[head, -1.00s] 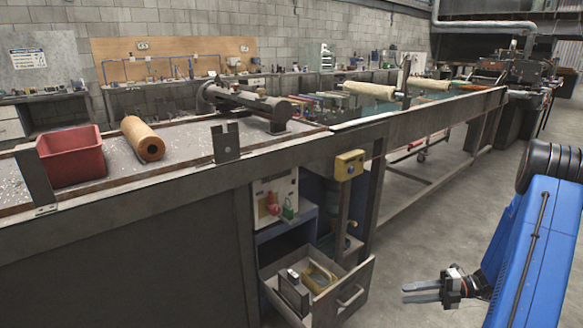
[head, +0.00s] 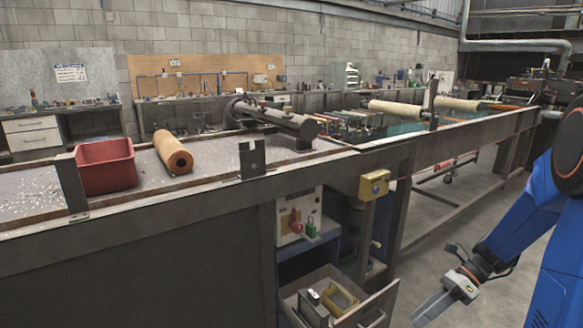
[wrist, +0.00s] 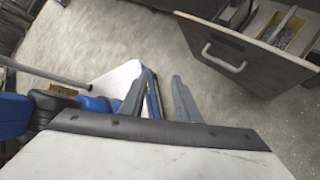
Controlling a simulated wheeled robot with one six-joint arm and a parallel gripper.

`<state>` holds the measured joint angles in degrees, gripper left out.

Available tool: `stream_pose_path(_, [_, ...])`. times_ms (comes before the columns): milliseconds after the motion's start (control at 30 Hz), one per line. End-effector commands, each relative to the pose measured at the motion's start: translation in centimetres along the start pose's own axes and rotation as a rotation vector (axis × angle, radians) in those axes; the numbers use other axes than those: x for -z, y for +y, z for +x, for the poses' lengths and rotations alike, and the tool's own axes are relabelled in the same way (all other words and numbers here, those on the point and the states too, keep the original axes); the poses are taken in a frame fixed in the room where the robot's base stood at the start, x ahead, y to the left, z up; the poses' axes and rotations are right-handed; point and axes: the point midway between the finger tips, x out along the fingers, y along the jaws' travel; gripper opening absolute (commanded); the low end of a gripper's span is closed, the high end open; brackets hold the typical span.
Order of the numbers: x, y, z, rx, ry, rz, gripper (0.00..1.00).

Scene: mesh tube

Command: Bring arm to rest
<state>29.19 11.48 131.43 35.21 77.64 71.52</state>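My blue arm (head: 560,220) is bent at the right of the head view. My gripper (head: 420,318) hangs low at its end, pointing down and left, to the right of the open drawer (head: 378,308). In the wrist view the two grey fingers of my gripper (wrist: 161,74) stand apart, with nothing held between them. My own blue and white body shows behind them. The drawer's front and handle are at the upper right of the wrist view (wrist: 235,55), apart from the fingers.
A long metal workbench (head: 200,220) crosses the head view, with a red bin (head: 106,170) and a tan roll (head: 172,152) on it. A yellow box (head: 374,185) is fixed to its front edge. Bare concrete floor (wrist: 90,35) lies around the gripper.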

Motion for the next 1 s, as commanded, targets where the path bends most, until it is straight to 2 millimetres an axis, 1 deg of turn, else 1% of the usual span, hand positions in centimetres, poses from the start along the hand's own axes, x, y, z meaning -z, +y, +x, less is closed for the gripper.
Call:
stream_pose_path(100, [-0.7,1.9,0.1,0.031,0.068,-0.135,0.29])
stream_pose_path(400, [-1.6,6.0,0.3,0.090,0.242,-0.476,0.29])
stream_pose_path(1000, [-2.1,13.4,-0.1,0.151,0.612,-1.161,0.29])
